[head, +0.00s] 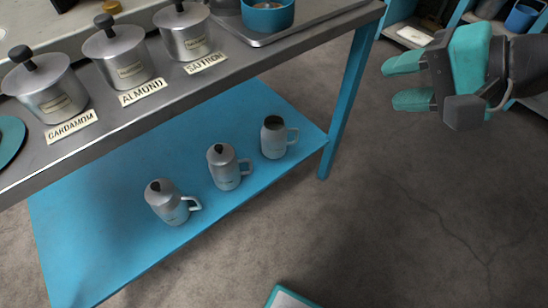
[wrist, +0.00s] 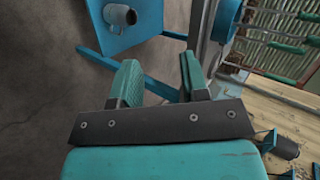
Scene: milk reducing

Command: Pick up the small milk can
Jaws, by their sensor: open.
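Three grey metal cans with side handles stand upright on the blue lower shelf (head: 120,200) in the head view. The left can (head: 170,203) and middle can (head: 226,170) have lids with dark knobs. The right can (head: 274,140) shows a dark top with no visible knob. They look similar in size, so I cannot tell which is the small milk can. One can (wrist: 118,17) shows at the top of the wrist view. My gripper (head: 397,83) is open and empty, up to the right of the table, apart from all cans; its teal fingers also show in the wrist view (wrist: 160,70).
Lidded pots labelled cardamom (head: 45,90), almond (head: 118,55) and saffron (head: 183,32) stand on the grey tabletop (head: 150,108) above the shelf. A blue table leg (head: 350,95) stands between my gripper and the cans. The floor (head: 420,220) at right is clear.

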